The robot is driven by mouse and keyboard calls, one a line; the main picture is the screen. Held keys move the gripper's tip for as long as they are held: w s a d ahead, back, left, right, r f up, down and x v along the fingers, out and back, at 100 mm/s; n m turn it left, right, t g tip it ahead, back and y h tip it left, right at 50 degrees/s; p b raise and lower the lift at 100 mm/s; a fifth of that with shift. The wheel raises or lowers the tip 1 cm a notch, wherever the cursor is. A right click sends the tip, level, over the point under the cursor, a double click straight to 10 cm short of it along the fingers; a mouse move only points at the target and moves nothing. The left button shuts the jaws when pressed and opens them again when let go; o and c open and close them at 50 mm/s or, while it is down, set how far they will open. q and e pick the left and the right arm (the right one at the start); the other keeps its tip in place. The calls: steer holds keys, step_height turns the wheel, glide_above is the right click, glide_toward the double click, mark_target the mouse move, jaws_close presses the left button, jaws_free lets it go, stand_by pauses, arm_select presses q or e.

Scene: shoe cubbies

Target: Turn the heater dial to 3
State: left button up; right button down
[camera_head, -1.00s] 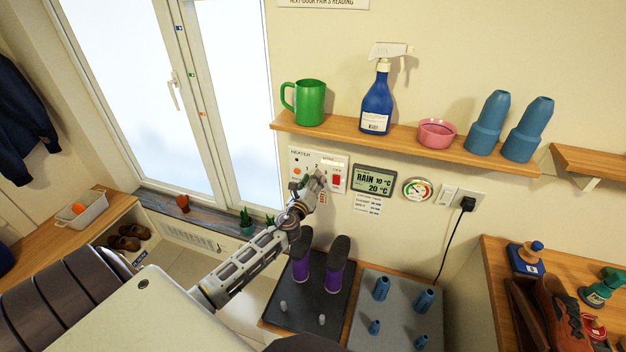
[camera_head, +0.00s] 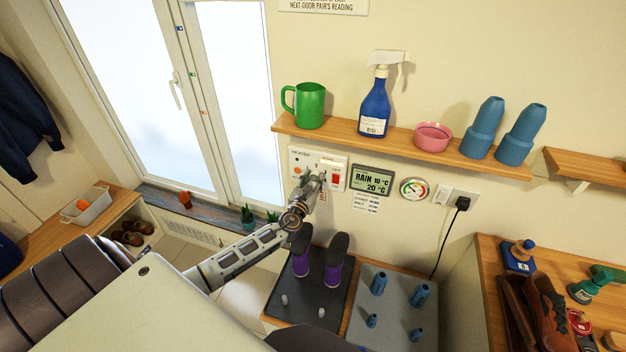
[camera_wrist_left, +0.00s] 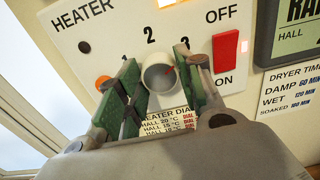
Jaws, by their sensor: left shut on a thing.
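The white heater panel (camera_head: 299,156) is on the wall under the shelf. In the left wrist view its round pale dial (camera_wrist_left: 158,77) sits below the numbers, with a red mark on its upper right side, roughly toward the 3, which a finger partly hides. My left gripper (camera_head: 314,180) is at the panel. In the left wrist view its green-padded fingers (camera_wrist_left: 163,80) stand on either side of the dial, shut on it. A red switch (camera_wrist_left: 225,50) between OFF and ON is close to the right finger. My right gripper is not in view.
A display (camera_head: 373,179) and a round gauge (camera_head: 414,189) are right of the panel. The shelf (camera_head: 400,142) above carries a green mug (camera_head: 310,105) and a spray bottle (camera_head: 375,108). Purple-and-black shoes (camera_head: 303,260) stand on a dark tray (camera_head: 305,304) below.

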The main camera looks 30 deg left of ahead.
arm_select(q)
steer(key=shift+f, duration=0.1)
steer(key=o, duration=1)
steer(key=shift+c, duration=0.2)
steer(key=shift+o, duration=0.3)
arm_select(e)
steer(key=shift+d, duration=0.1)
arm_select(q)
steer(key=shift+v, duration=1.15)
steer(key=v, duration=0.9)
steer(key=shift+s, duration=0.35)
